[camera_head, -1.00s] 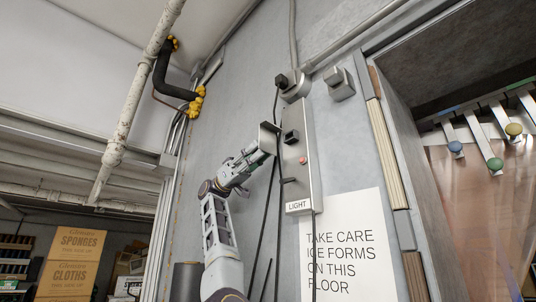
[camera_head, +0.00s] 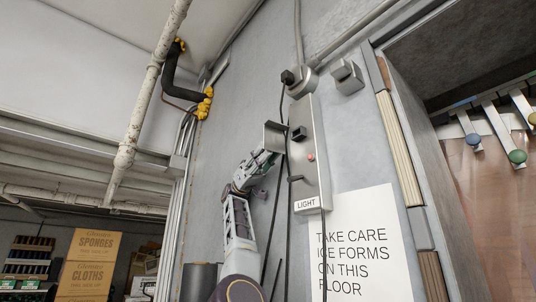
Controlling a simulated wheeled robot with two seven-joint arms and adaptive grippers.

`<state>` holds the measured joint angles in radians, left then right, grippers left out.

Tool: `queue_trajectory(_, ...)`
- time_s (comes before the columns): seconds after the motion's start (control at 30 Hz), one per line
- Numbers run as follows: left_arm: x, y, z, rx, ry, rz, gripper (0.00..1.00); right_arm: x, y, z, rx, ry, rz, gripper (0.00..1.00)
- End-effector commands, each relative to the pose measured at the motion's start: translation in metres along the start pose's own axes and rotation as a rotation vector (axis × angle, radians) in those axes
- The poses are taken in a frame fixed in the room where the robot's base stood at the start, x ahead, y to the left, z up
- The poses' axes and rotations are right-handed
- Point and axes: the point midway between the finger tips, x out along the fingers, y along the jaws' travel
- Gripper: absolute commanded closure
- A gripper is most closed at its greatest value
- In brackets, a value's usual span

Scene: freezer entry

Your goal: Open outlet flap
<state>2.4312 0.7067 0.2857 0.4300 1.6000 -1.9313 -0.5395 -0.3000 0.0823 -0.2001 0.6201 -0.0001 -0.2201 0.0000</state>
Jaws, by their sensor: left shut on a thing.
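A tall narrow grey metal panel (camera_head: 312,165) with a LIGHT label is fixed to the grey wall. A black outlet block (camera_head: 298,133) sits near its upper left. The grey outlet flap (camera_head: 275,135) stands out from the panel's left side, swung away from the outlet block. My left gripper (camera_head: 271,154) is at the flap's lower edge, shut on it, with my arm coming up from below. The exact contact of the fingertips is too small to see clearly. My right gripper is not in view.
Black cables (camera_head: 284,200) hang down beside the panel, close to my left gripper. A floor-ice warning sign (camera_head: 358,245) is below. A doorway with strip curtains (camera_head: 497,190) is at the right.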

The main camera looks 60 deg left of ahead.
Motion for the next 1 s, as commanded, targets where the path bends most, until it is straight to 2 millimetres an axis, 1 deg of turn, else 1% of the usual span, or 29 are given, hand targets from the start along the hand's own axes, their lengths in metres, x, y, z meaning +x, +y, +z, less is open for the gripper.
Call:
queue_trajectory(0.17,0.0001,0.0000,-0.0010,0.002,0.003,-0.001,1.00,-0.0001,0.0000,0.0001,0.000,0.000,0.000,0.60)
queue_trajectory(0.2,0.0001,0.0000,-0.0009,0.002,0.002,-0.001,0.75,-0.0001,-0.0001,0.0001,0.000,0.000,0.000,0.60)
queue_trajectory(0.33,0.0001,0.0000,-0.0007,0.002,0.002,-0.001,0.58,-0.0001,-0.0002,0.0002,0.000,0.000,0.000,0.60)
queue_trajectory(0.37,0.0001,0.0000,-0.0006,0.001,0.001,-0.001,0.57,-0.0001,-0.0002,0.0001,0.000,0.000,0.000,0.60)
queue_trajectory(1.0,0.0014,-0.0021,0.0014,0.003,-0.003,-0.007,0.57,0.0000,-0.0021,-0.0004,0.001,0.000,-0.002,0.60)
